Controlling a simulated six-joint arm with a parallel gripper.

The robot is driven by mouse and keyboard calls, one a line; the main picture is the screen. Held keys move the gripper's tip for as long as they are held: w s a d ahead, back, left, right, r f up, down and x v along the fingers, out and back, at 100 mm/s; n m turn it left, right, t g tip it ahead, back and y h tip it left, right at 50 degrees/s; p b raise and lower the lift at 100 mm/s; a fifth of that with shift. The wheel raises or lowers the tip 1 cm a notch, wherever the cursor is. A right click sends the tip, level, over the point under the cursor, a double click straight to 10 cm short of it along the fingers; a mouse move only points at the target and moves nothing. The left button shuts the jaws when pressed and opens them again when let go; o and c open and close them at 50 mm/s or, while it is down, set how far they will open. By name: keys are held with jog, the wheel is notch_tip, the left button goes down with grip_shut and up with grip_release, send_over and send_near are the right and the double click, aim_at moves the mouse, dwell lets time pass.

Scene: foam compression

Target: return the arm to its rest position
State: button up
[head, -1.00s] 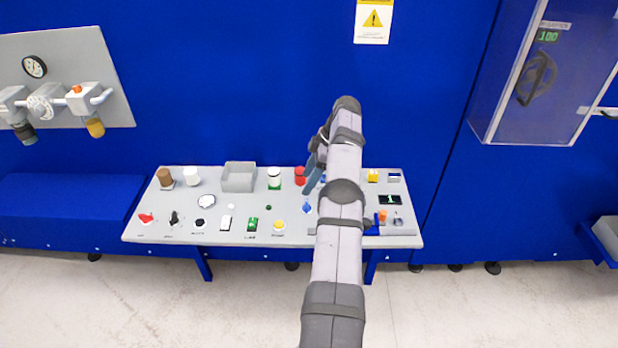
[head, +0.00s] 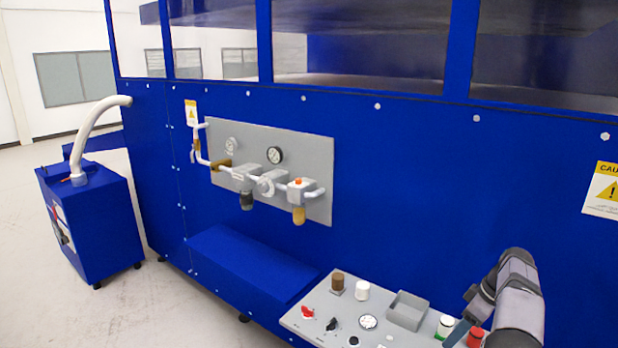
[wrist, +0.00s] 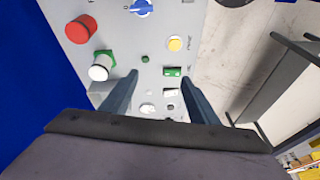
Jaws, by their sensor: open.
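My gripper (wrist: 158,82) is open and empty in the wrist view, its two dark fingers apart above the grey control panel (wrist: 200,12). Between and beyond the fingers lie a small green button (wrist: 145,59), a green switch (wrist: 172,72) and a yellow button (wrist: 174,43). In the head view my arm stands at the lower right over the right part of the panel (head: 290,318), and a dark finger of my gripper (head: 456,334) shows near the red button (head: 476,337). The rest of the arm is cut off by the picture's edge.
A grey open box (head: 408,310), a brown knob (head: 337,282) and a white knob (head: 362,290) stand on the panel. Behind it rises a blue machine wall (head: 400,180) with a gauge plate (head: 318,150). A blue unit with a hose (head: 95,220) stands at far left.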

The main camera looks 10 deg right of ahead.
jog(key=s+a+r+m+g+h, duration=0.1)
jog(key=s+a+r+m, duration=0.15)
jog(key=a, duration=0.75)
jog(key=s+a+r+m+g, duration=0.1)
jog(key=s+a+m, duration=0.15)
jog(key=a, duration=0.85)
jog(key=s+a+f+m+h, duration=0.1)
jog(key=s+a, duration=0.3)
jog(key=s, duration=0.3)
jog(key=s+a+f, duration=0.2)
jog(key=s+a, duration=0.2)
jog(key=s, duration=0.3)
jog(key=s+a+f+m+h, duration=0.1)
jog(key=s+a, duration=0.3)
jog(key=s, duration=0.3)
notch_tip(320, 180, down, 42)
jog(key=b, duration=4.2)
jog(key=shift+s+d+r, duration=0.15)
jog(key=shift+d, duration=0.1)
